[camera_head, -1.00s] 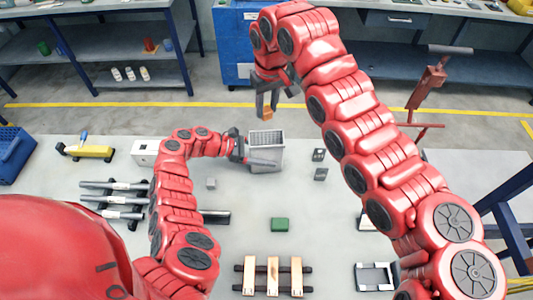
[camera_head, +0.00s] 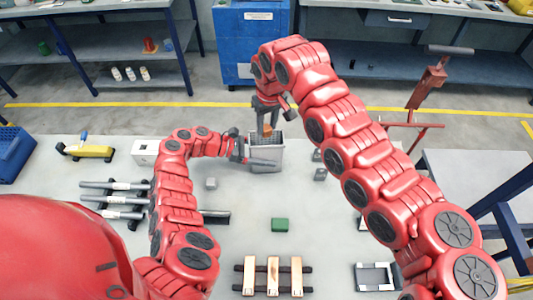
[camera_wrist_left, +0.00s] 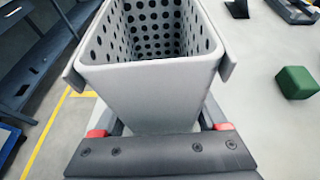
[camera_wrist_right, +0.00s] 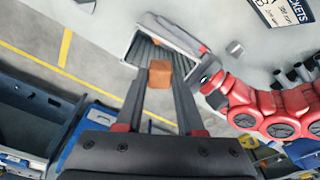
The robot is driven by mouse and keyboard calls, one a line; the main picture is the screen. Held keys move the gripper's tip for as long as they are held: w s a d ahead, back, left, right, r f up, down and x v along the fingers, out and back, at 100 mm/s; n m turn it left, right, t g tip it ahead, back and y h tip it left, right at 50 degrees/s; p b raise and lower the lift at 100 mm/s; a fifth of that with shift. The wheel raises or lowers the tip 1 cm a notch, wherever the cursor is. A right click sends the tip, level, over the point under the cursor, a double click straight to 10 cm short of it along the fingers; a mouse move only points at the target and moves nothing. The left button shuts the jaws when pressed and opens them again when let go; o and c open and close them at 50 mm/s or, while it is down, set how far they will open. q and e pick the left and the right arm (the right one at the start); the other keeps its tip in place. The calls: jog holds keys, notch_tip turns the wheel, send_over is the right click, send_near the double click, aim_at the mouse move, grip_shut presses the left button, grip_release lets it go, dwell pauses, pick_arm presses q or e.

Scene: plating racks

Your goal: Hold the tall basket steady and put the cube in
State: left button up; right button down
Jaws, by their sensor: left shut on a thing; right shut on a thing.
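The tall grey basket (camera_head: 268,163) with perforated walls stands upright on the table, and it fills the upper part of the left wrist view (camera_wrist_left: 150,88). My left gripper (camera_head: 258,161) is shut on the basket, with its fingers along the basket's sides. My right gripper (camera_head: 267,128) is above the basket's mouth, pointing down, shut on the orange-brown cube (camera_wrist_right: 160,75). The right wrist view shows the cube between the fingertips, in front of the basket's opening. How far the cube is above or inside the rim is hard to tell.
A green block (camera_head: 280,224), a small grey block (camera_head: 211,183) and a wooden-slatted rack (camera_head: 273,275) are on the table. Grey rods on a rack (camera_head: 112,199) and a white box (camera_head: 145,152) are at the left. A blue cabinet (camera_head: 237,40) stands beyond the table.

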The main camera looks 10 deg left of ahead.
notch_tip(320, 180, down, 6)
jog(key=shift+r, duration=0.15)
dwell(0.6)
jog(key=shift+c, duration=2.2)
grip_release()
notch_tip(320, 180, up, 12)
send_over(267, 137)
jog(key=shift+d, duration=0.35)
